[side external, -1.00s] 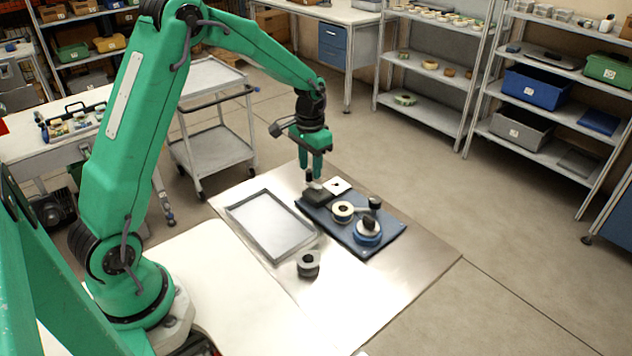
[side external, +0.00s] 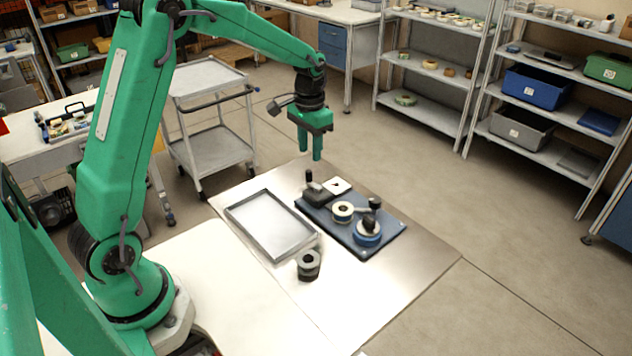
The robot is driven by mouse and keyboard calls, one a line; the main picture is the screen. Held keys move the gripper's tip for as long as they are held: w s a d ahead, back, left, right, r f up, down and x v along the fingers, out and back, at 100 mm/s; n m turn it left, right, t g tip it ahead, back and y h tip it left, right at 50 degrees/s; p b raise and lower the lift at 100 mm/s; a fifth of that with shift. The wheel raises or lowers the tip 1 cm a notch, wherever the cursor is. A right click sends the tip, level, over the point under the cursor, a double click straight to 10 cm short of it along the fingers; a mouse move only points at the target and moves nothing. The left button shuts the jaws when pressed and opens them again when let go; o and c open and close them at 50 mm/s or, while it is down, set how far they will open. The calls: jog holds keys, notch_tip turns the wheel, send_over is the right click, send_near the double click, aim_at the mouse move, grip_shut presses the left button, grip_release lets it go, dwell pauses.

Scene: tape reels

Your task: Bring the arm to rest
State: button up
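My gripper (side external: 310,155) is raised above the far end of the blue board (side external: 383,238), with its fingers pointing down. The two fingers stand apart with nothing between them. Below it, clear of the fingertips, is a black block with an upright black knob (side external: 310,178). On the board are a cream tape reel (side external: 342,209), a blue-and-white reel (side external: 368,229) and a dark-knobbed arm (side external: 375,203). A white square plate (side external: 338,185) lies at the board's far edge.
An empty grey tray (side external: 270,226) lies left of the board on the metal bench top (side external: 407,274). A dark grey spool (side external: 308,262) stands in front of the tray. A cart (side external: 213,135) stands behind, and shelves (side external: 545,100) stand at the right.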

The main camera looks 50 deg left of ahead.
jog(key=shift+s+d+r, duration=0.2)
jog(key=shift+s+r, duration=0.05)
jog(key=shift+r, duration=0.25)
jog(key=s+d+r+t, duration=0.3)
jog(key=s+d+r, duration=0.2)
jog(key=s+r, duration=0.5)
jog(key=s+d+r+t, duration=0.1)
jog(key=s+d, duration=0.3)
jog(key=s, duration=1)
jog(key=shift+r+t, duration=0.2)
jog(key=shift+t, duration=0.6)
